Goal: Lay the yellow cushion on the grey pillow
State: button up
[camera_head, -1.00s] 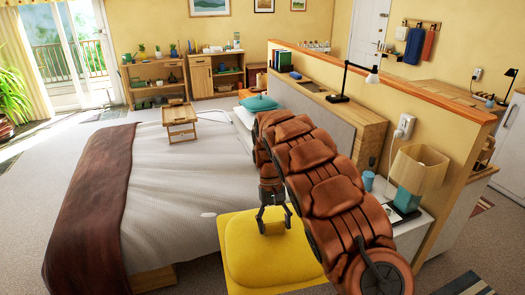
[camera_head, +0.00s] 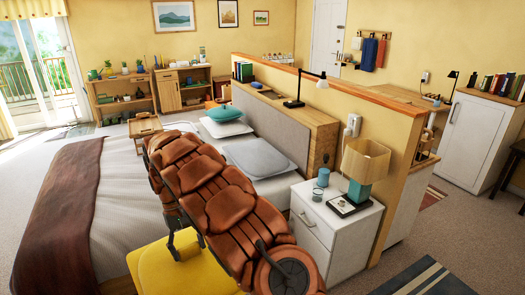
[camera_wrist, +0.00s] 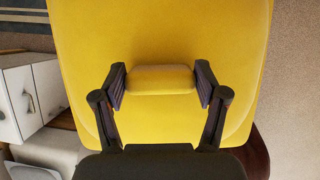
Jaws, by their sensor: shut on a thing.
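The yellow cushion (camera_head: 165,268) hangs flat in front of the bed's near side in the head view, partly hidden behind my arm. My gripper (camera_head: 186,246) is shut on a raised yellow grip in its middle. The wrist view shows the cushion (camera_wrist: 160,35) filling most of the picture, with both fingers of my gripper (camera_wrist: 160,80) pressed on the sides of that grip. The grey pillow (camera_head: 257,157) lies on the bed against the headboard, beyond my arm and apart from the cushion. Its top looks bare.
A teal cushion (camera_head: 223,114) lies on a white pillow (camera_head: 228,129) farther along the bed. A white nightstand (camera_head: 338,232) with a lamp (camera_head: 364,165), a cup and a glass stands right of the grey pillow. A wooden bed tray (camera_head: 145,127) sits on the bed.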

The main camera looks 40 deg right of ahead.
aim_at(262, 154)
jog(key=z, duration=0.55)
jog(key=i, duration=0.7)
jog(key=z, duration=0.9)
jog(key=i, duration=1.9)
jog(key=u, duration=1.2)
jog(key=i, duration=0.6)
jog(key=u, duration=0.55)
